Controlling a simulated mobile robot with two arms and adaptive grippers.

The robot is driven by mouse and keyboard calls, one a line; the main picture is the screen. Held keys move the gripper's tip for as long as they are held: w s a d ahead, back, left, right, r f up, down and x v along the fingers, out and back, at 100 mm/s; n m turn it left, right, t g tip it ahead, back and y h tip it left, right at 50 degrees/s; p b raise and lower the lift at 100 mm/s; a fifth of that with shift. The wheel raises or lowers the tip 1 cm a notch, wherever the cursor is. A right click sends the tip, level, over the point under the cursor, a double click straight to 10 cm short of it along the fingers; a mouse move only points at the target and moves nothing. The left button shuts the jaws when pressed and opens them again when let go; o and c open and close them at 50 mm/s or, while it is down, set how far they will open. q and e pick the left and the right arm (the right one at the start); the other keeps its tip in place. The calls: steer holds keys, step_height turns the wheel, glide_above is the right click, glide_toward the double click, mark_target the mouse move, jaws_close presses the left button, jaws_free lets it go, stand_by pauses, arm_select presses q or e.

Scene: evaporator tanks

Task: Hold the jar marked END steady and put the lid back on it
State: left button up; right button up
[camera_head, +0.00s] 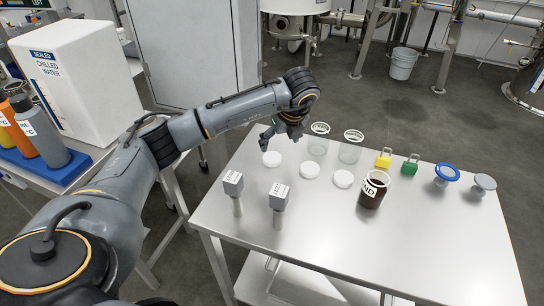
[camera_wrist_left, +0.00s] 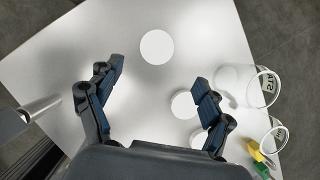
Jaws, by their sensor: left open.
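The jar marked END (camera_head: 373,190) stands upright near the middle of the metal table, dark inside, with no lid on it. Three round white lids lie flat on the table: a left one (camera_head: 271,159), a middle one (camera_head: 309,170) and a right one (camera_head: 343,179). My left gripper (camera_head: 277,135) is open and empty above the table's back left part, near the left lid. In the left wrist view, my open fingers (camera_wrist_left: 156,78) point toward this lid (camera_wrist_left: 157,47), which lies beyond the fingertips. My right gripper is not in view.
Two clear empty jars (camera_head: 318,142) (camera_head: 351,150) stand behind the lids. Two grey-headed tools (camera_head: 233,184) (camera_head: 278,196) stand at the front left. The table's front right (camera_head: 430,245) is clear.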

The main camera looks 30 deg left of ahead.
mark_target(272, 157)
arm_select(q)
steer(key=x, duration=0.3)
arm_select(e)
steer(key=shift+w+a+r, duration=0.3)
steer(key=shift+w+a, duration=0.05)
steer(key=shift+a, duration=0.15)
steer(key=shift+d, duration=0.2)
arm_select(q)
steer(key=shift+a+f+p, duration=0.15)
steer(key=shift+f+p, duration=0.15)
steer(key=shift+p, duration=0.05)
steer(key=p+x, duration=0.1)
steer(key=x, duration=0.2)
steer(key=shift+a+f, duration=0.3)
steer(key=shift+w+a+f, duration=0.1)
steer(key=shift+a+f, duration=0.05)
steer(key=shift+f, duration=0.3)
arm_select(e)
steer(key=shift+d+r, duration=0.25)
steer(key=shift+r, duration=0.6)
